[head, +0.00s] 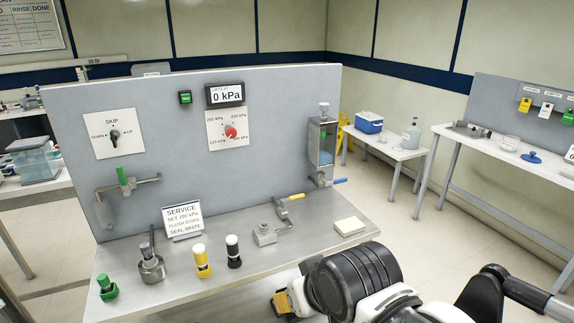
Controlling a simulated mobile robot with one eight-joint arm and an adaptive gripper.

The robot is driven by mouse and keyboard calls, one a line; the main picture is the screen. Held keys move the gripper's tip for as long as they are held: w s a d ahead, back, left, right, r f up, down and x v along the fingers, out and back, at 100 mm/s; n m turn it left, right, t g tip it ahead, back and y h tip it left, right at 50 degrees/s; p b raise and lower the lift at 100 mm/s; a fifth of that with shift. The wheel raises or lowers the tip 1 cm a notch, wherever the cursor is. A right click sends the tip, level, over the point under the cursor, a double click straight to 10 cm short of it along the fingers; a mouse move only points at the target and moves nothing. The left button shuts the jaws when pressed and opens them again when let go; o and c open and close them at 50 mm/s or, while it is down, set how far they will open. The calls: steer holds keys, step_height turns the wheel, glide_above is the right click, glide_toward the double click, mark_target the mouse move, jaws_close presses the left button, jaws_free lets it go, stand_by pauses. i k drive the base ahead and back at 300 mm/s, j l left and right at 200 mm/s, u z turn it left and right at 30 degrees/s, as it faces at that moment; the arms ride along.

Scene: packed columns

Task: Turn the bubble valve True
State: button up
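No part is labelled as the bubble valve. A small valve with a blue lever (333,182) sits at the right end of the grey panel, below a clear column (322,145) with blue liquid in its lower part. A valve with a yellow lever (290,198) stands left of it on the bench, and a green-handled valve (123,178) is mounted on pipework at the panel's left. My gripper (283,303) shows only partly, with a yellow part, at the bench's front edge, below and apart from the valves. Its fingers are not clear.
The steel bench (215,270) carries a service sign (183,221), a metal pot (151,268), green, yellow and black-topped fittings and a pale pad (349,227). The panel (160,90) holds a red knob (230,132) and a 0 kPa display (226,94). Side tables stand right.

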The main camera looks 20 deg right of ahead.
mark_target(328, 184)
steer(key=i+j+z, duration=0.1)
steer(key=z, duration=0.35)
steer(key=j+z, duration=0.2)
steer(key=z, duration=0.2)
steer(key=i+j+z, duration=0.1)
steer(key=z, duration=0.35)
steer(key=j+z, duration=0.3)
steer(key=z, duration=0.15)
